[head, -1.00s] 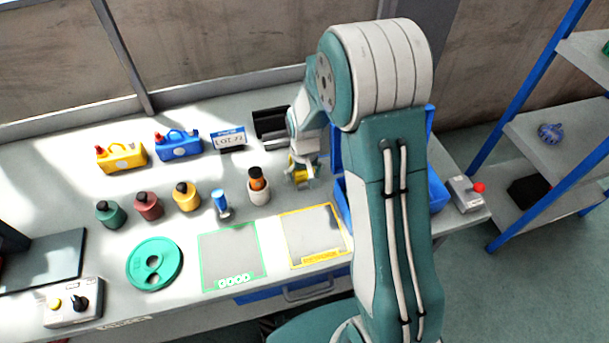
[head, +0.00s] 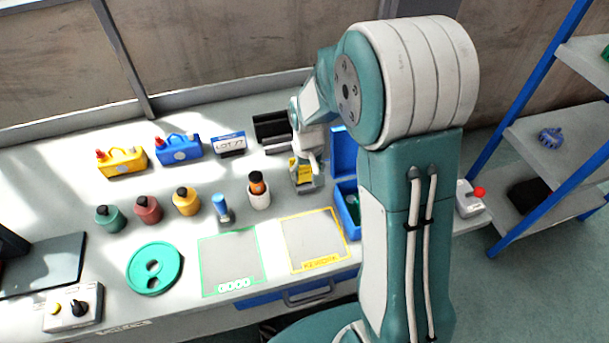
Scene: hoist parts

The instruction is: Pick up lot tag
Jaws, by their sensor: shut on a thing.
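My gripper (head: 305,160) is at the back right of the bench, pointing down and shut on a small yellow piece, which I take to be the lot tag (head: 303,176). The yellow piece shows just below the fingers, over a small grey holder (head: 307,188). Whether it is clear of the holder cannot be told. The fingertips are small and partly hidden. A blue and white sign reading LOT 77 (head: 229,145) stands to the left, apart from my gripper.
An open blue box (head: 345,160) stands close right of my gripper. A dark tray (head: 272,130) is behind left. Green-outlined (head: 230,262) and yellow-outlined (head: 313,240) areas in front are empty.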

